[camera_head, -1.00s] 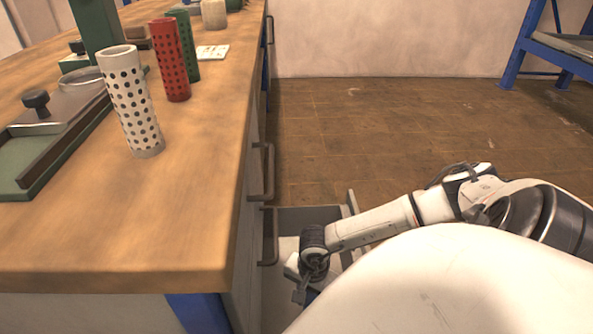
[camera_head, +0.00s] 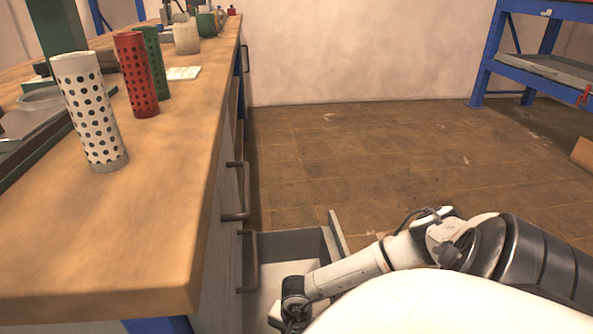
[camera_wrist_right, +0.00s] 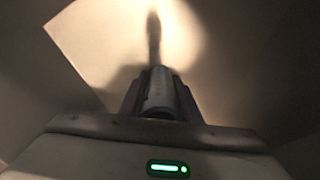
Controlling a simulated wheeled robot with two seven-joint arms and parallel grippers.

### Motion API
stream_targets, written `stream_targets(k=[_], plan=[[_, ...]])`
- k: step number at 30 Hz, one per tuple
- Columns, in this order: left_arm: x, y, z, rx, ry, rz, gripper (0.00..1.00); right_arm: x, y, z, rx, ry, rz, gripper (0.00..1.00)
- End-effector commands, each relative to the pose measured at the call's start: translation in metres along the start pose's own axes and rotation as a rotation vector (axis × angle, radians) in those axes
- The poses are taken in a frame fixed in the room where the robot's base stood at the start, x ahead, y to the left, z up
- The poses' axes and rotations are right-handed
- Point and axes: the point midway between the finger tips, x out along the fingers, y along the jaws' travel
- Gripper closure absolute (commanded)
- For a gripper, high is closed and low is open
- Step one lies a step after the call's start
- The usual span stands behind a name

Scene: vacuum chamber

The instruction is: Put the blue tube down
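My right gripper (camera_wrist_right: 160,98) is shut on a short cylinder in the wrist view, which I take for the blue tube (camera_wrist_right: 160,90); it looks dark grey-blue in the dim light. Ahead of it is a pale, brightly lit surface with a long narrow shadow. In the head view my right arm reaches down into an open drawer (camera_head: 338,236) beside the workbench; its fingertips and the tube are hidden there. I cannot tell whether the tube touches the drawer's bottom. My left gripper is not in view.
On the wooden workbench (camera_head: 150,225) stand a white dotted tube (camera_head: 92,115), a red tube (camera_head: 137,75) and a green tube (camera_head: 155,62), all upright. The bench front has protruding handles (camera_head: 240,190). A blue shelf rack (camera_head: 488,55) stands at the back right. The floor between is clear.

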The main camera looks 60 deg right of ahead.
Motion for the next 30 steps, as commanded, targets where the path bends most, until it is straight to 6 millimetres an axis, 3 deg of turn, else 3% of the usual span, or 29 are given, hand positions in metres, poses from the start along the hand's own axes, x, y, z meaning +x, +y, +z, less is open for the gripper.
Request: stream_targets(k=[1,3,14,19,21,30], plan=[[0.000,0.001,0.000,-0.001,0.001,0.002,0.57,0.000,0.000,0.000,0.000,0.000,0.000,0.63],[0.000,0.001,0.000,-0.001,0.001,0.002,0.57,0.000,0.000,0.000,0.000,0.000,0.000,0.51],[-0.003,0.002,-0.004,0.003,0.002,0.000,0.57,-0.004,0.000,0.000,0.000,0.000,0.000,0.51],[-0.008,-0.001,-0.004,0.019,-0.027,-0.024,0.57,-0.031,0.000,-0.001,-0.002,0.001,-0.001,0.51],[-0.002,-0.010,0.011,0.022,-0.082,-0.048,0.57,-0.047,-0.001,-0.001,-0.001,0.000,-0.002,0.51],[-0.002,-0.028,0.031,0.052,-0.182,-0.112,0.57,-0.106,0.000,0.000,-0.001,0.001,0.000,0.51]])
